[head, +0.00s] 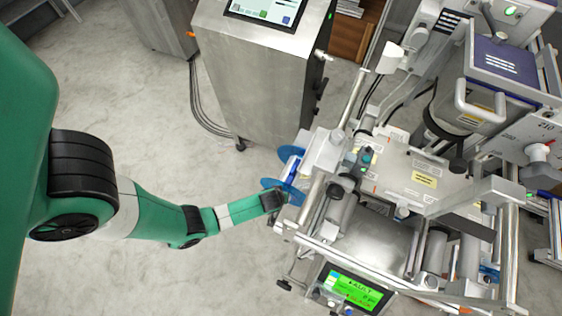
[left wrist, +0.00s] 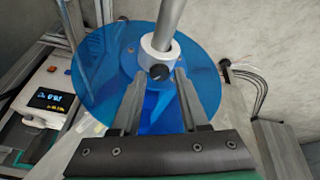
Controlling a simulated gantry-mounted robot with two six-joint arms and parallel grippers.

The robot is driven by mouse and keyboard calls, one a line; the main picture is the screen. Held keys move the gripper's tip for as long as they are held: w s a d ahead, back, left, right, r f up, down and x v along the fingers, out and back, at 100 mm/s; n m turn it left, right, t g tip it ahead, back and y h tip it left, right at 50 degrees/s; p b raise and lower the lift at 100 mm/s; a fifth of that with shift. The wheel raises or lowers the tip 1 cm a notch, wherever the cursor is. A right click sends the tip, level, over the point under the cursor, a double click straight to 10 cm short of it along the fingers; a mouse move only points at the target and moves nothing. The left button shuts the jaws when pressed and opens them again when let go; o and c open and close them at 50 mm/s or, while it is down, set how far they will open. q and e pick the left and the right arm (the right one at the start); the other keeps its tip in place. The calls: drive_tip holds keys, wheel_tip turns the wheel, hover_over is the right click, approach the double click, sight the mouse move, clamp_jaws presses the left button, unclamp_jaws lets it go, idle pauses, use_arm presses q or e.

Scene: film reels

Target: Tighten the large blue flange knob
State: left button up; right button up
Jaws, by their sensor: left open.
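A large see-through blue flange (left wrist: 95,75) fills the middle of the left wrist view. A metal shaft runs through it, with a white collar (left wrist: 158,55) at its centre. A dark round knob (left wrist: 160,73) sticks out of the collar. My left gripper (left wrist: 159,80) is open, and the knob appears between its two fingertips; contact cannot be told. A brighter blue part shows between the fingers below the knob. In the head view the blue flange (head: 283,190) is at the machine's left side, with my left gripper (head: 277,198) at it, and the knob is hidden. My right gripper is not in view.
The silver machine (head: 370,230) with rails and rollers stands right of the flange, with a green-lit display (head: 352,292) at its front. A steel cabinet (head: 260,70) with a screen stands behind. Cables (head: 200,100) hang beside it. The floor at left is clear.

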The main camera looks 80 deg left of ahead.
use_arm(q)
clamp_jaws()
drive_tip(key=shift+m, duration=0.3)
idle(0.3)
drive_tip(key=m+p, duration=0.1)
drive_tip(key=m, duration=0.1)
drive_tip(key=m+t+h+p, duration=0.1)
drive_tip(key=shift+s+a+m+t, duration=0.2)
drive_tip(key=shift+m+t, duration=0.1)
drive_tip(key=shift+m, duration=0.1)
drive_tip(key=shift+f+m+t+h, duration=0.1)
drive_tip(key=shift+m+t+h, duration=0.35)
drive_tip(key=shift+m, duration=1.05)
unclamp_jaws()
